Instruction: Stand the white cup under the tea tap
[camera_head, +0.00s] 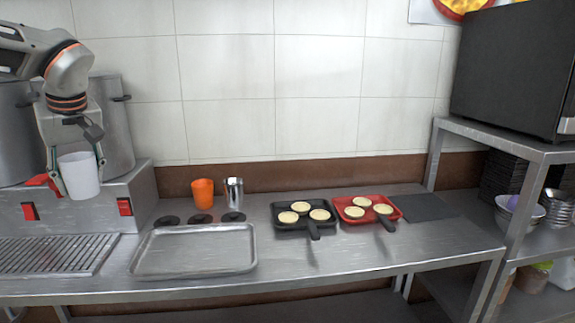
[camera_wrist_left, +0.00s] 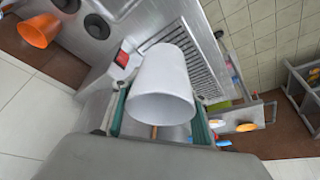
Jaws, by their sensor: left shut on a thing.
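The white cup (camera_head: 79,176) is held in the air by my left gripper (camera_head: 77,172), whose fingers close on its two sides. The cup is roughly upright, in front of the stockpots and above the height of the grate. In the left wrist view the white cup (camera_wrist_left: 163,88) sits between the fingers of my left gripper (camera_wrist_left: 158,115). Two steel stockpots (camera_head: 112,125) stand behind it on a steel stand. A red part (camera_head: 39,179) shows just left of the cup; I cannot tell whether it is the tea tap. My right gripper is not in view.
A slotted grate (camera_head: 55,257) lies below the cup. The stand has red switches (camera_head: 125,207). An empty metal tray (camera_head: 195,268), an orange cup (camera_head: 203,193) and a steel cup (camera_head: 234,193) are to the right, with black (camera_head: 288,227) and red pans (camera_head: 352,219) beyond.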

